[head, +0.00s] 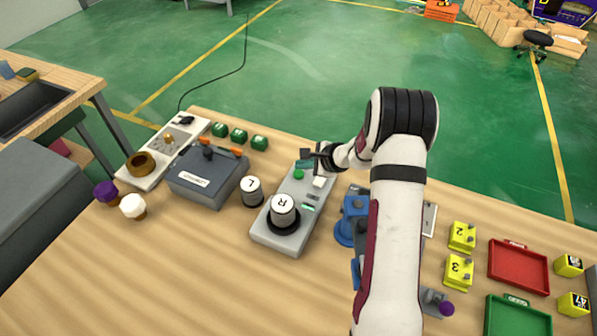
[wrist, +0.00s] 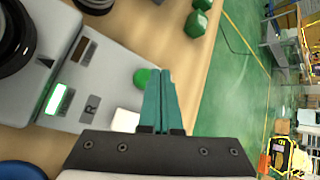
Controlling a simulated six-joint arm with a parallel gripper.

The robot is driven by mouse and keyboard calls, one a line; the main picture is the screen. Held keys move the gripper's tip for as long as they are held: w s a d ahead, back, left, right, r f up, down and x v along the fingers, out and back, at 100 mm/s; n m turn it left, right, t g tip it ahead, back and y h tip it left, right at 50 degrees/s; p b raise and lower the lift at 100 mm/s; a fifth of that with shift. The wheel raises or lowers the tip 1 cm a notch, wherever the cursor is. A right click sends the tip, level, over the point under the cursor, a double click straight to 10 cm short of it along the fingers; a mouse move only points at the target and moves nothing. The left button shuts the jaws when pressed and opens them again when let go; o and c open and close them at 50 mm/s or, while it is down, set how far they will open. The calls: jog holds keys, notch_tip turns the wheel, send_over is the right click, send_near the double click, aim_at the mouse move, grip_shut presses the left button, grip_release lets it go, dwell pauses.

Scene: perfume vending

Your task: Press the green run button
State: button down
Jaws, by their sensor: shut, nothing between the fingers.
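The green run button (head: 298,174) is a small round button on the far end of a grey control panel (head: 268,236). It also shows in the wrist view (wrist: 142,77), just left of my fingertips. My gripper (head: 305,163) is over the far end of the panel, its teal fingers shut together and empty. In the wrist view the fingertips (wrist: 160,72) appear close beside the button; I cannot tell whether they touch it. A white square button (head: 319,182) sits near the green one, and it shows left of the finger bases (wrist: 125,120).
A round knob marked R (head: 284,204) stands on the panel's near end, with a canister marked L (head: 252,190) to its left. A grey box (head: 207,176) stands farther left. Green weights (head: 239,136) lie behind, and blue fixtures (head: 349,222) stand right of the panel.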

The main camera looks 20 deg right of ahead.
jog(key=shift+f, duration=0.1)
jog(key=shift+f, duration=0.3)
